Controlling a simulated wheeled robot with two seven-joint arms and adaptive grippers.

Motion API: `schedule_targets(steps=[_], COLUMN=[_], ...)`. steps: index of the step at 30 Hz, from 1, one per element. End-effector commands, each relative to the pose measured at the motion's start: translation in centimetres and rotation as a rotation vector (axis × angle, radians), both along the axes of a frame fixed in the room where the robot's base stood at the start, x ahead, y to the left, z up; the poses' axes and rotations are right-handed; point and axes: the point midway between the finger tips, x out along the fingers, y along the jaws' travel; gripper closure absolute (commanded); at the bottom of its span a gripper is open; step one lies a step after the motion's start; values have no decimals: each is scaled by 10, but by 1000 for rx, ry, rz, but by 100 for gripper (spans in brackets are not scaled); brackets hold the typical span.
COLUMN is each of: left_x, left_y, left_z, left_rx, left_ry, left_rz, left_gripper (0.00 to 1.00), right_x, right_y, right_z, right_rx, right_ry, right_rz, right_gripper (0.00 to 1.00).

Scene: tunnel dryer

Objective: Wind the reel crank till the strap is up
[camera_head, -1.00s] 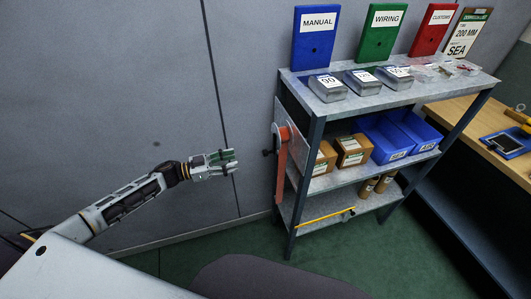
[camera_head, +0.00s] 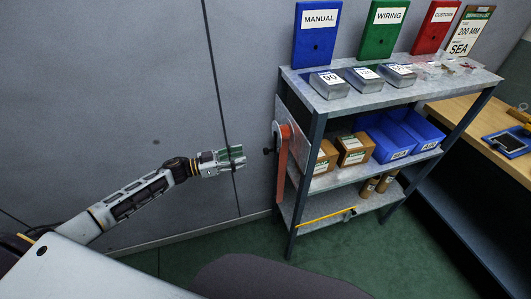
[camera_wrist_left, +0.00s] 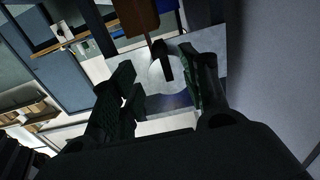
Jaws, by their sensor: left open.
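The reel (camera_head: 283,131) is fixed to a metal plate on the left side of the shelf unit. Its orange strap (camera_head: 282,170) hangs down beside the shelf leg. The small dark crank knob (camera_head: 267,151) sticks out to the left of the reel. My left gripper (camera_head: 242,157) is open and empty, left of the knob and apart from it. My right gripper is out of view.
The grey shelf unit (camera_head: 372,103) holds tins, cartons and blue bins, with coloured signs above. A yellow rod (camera_head: 325,216) lies on its lowest shelf. A wooden bench (camera_head: 463,119) stands at the right. A grey wall is behind my left arm.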

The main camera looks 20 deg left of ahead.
Motion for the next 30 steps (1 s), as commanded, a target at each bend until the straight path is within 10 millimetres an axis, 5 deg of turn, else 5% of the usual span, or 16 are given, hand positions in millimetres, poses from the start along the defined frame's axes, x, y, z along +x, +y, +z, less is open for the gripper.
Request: schedule_targets(steps=[6,21,30], left_x=[14,43,57], left_y=[-20,-63,-84], left_z=[-1,-1,-1], left_rx=[-1,0,0], left_ry=[-2,-1,0], left_rz=[0,1,1], left_gripper=[54,54,54], right_x=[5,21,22], right_y=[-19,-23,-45], right_z=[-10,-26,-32], right_rx=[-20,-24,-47], right_ry=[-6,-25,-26], right_rz=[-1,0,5], right_gripper=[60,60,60])
